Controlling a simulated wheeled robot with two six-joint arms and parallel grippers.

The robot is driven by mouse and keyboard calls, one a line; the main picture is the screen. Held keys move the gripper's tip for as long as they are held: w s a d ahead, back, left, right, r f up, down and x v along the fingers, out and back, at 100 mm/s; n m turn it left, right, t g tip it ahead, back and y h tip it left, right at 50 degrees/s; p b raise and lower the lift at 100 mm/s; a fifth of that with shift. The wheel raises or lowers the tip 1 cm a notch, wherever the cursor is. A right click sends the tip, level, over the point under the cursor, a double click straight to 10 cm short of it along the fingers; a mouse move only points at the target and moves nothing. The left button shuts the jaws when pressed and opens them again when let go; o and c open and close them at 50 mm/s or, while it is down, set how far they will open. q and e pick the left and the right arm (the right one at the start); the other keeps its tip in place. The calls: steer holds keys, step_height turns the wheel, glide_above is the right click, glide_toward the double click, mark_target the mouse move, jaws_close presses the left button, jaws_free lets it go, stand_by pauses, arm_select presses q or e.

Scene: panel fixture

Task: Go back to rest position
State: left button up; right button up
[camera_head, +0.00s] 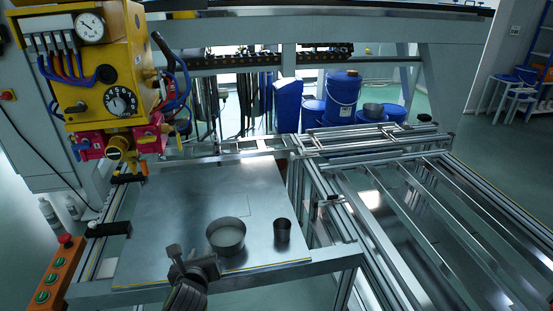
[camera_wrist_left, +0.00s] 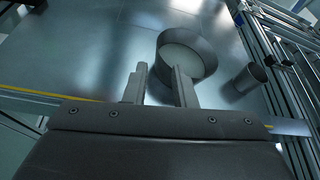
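My left gripper (camera_head: 194,258) is at the front of the metal plate, with its two fingers apart. In the left wrist view its fingers (camera_wrist_left: 159,80) show a clear gap with nothing held between them. A round metal pan (camera_head: 226,236) with pale contents stands on the plate just beyond the gripper; it also shows in the left wrist view (camera_wrist_left: 187,52), where the right finger overlaps its near wall. I cannot tell whether they touch. A small metal cup (camera_head: 282,230) stands upright to the right of the pan, and also shows in the wrist view (camera_wrist_left: 248,79). My right gripper is not in view.
The metal plate (camera_head: 165,215) is bare left of and behind the pan. A yellow control unit (camera_head: 108,65) with gauge and hoses stands at back left. An orange button box (camera_head: 52,275) is at front left. Aluminium rails (camera_head: 400,210) run on the right; blue drums (camera_head: 342,95) stand behind.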

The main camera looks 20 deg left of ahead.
arm_select(q)
steer(key=s+d+f+n+g+h, duration=0.1)
steer(key=s+d+f+n+g, duration=0.15)
steer(key=s+n, duration=0.65)
steer(key=s+d+f+n+g+h, duration=0.1)
steer(key=s+f+n+g+h, duration=0.15)
steer(key=s+n, duration=0.65)
steer(key=s+d+f+n+g+h, duration=0.1)
steer(key=s+d+n+g, duration=0.15)
steer(key=s+n, duration=0.65)
step_height(320, 180, down, 23)
steer(key=w+a+n+g+p, duration=0.2)
steer(key=p, duration=0.1)
steer(key=s+d+f+g+p, duration=0.1)
steer(key=s+f, duration=1.2)
steer(key=s, duration=0.1)
steer(key=shift+s+d+f+h+p, duration=0.15)
steer(key=shift+s+d+h+p, duration=0.15)
steer(key=shift+s+h+p, duration=0.1)
steer(key=shift+g, duration=0.25)
